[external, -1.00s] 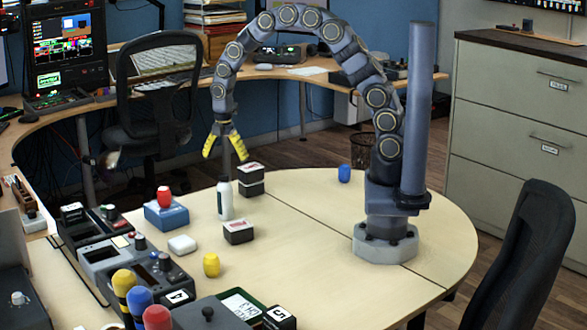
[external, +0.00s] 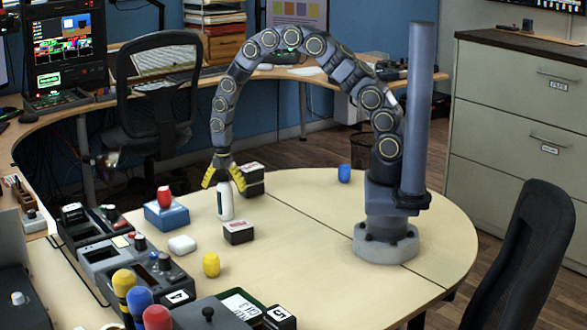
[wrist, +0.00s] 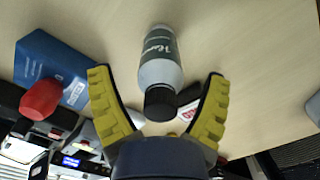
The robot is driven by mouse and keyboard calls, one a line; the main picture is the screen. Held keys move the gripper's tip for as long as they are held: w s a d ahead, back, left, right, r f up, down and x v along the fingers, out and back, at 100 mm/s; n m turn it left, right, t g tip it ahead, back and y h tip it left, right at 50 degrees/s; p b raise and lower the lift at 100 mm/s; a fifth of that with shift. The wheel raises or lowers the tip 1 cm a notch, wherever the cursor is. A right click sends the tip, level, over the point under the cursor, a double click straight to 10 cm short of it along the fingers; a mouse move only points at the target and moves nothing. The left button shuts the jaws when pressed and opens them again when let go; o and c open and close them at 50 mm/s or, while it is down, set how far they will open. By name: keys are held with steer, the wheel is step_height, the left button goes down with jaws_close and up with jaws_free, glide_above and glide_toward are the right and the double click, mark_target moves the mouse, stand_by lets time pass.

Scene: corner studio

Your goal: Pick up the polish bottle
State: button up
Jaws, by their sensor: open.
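The polish bottle (external: 225,203) stands upright on the table, white-grey with a dark cap. In the wrist view the bottle (wrist: 160,62) shows its dark label and black cap between my fingers. My gripper (external: 224,180) is open, with its yellow fingers pointing down around the upper part of the bottle. In the wrist view my gripper (wrist: 158,95) has a finger on each side of the cap, with gaps visible.
A black box (external: 239,232) stands close in front of the bottle, and a dark box (external: 250,180) stands just behind it. A blue box (external: 166,216) with a red object (external: 164,196) on it is to the left. The table's right side is mostly clear.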

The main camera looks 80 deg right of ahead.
steer(key=c, duration=1.2)
steer(key=shift+r, duration=0.15)
